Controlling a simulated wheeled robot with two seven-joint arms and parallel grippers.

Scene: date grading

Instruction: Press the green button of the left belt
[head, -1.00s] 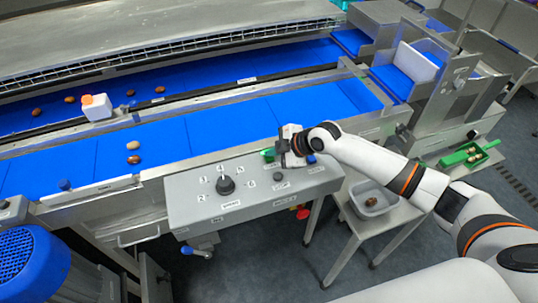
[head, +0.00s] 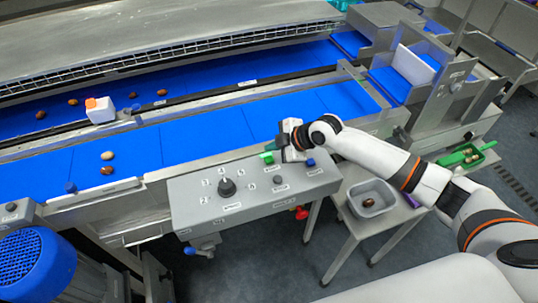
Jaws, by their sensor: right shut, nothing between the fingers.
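A grey control panel (head: 190,190) stands in front of the near blue belt (head: 185,137). The green button (head: 267,158) is at the panel's back edge, and a blue button (head: 310,162) is to its right. My right gripper (head: 293,157) is shut and empty. It points down over the panel between these two buttons, just right of the green one. Its tips are partly hidden by my wrist, and I cannot tell whether they touch the panel. My left gripper is not in view.
The panel has a black knob (head: 227,187) and a small dark button (head: 278,180). Dates (head: 107,171) lie on the near belt. A grey bin (head: 371,197) stands on a small table right of the panel. A blue motor (head: 35,262) is at lower left.

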